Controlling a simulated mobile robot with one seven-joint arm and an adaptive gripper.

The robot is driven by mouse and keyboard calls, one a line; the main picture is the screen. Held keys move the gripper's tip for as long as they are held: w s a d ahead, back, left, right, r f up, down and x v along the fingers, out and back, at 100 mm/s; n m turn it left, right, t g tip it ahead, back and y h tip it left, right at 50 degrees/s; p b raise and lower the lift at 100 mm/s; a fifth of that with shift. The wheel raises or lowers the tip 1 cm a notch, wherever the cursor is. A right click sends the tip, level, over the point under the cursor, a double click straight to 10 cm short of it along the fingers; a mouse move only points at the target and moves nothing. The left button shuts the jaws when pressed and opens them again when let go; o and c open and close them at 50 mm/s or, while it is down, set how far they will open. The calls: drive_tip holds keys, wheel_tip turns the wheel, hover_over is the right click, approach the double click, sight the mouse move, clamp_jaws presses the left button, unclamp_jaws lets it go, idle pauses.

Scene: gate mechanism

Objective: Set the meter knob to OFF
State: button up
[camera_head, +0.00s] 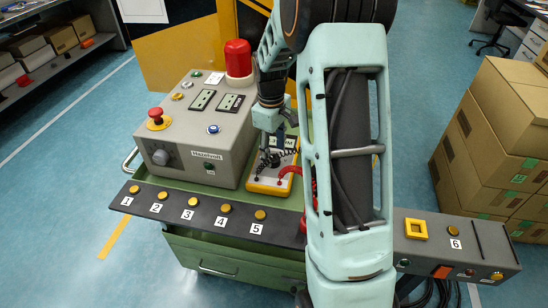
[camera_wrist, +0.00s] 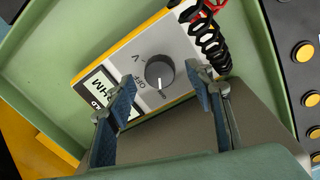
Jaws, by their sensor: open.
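The meter is a yellow-edged box with a light face; it lies in the green tray of a cart and shows in the wrist view (camera_wrist: 112,66) and partly in the head view (camera_head: 264,187). Its round dark grey knob (camera_wrist: 159,71) has a white pointer mark toward the bottom of the picture, at a small label I cannot read clearly. The OFF label (camera_wrist: 140,83) is to the lower left of the knob, and V is at its upper left. My gripper (camera_wrist: 160,80) is open, its blue-padded fingers on either side of the knob in the picture; contact is not visible. In the head view my gripper (camera_head: 269,158) is over the meter.
A grey control box (camera_head: 195,130) with a red emergency button and red beacon (camera_head: 238,62) stands left of the meter. A dark button strip (camera_head: 210,212) runs along the front. Black and red coiled leads (camera_wrist: 212,40) lie beside the knob. Cardboard boxes (camera_head: 500,140) are stacked at right.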

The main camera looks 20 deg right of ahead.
sight(273, 161)
drive_tip(key=shift+d+f, duration=0.1)
drive_tip(key=shift+f, duration=1.3)
drive_tip(key=shift+c, duration=0.4)
drive_tip(key=c, duration=1.1)
drive_tip(key=m, duration=0.5)
drive_tip(key=shift+w+m, duration=0.1)
drive_tip(key=shift+m, duration=0.2)
drive_tip(key=m, duration=0.3)
drive_tip(key=m+p, duration=0.1)
drive_tip(key=m, duration=0.2)
drive_tip(key=shift+a+g, duration=0.2)
drive_tip(key=shift+g, duration=0.1)
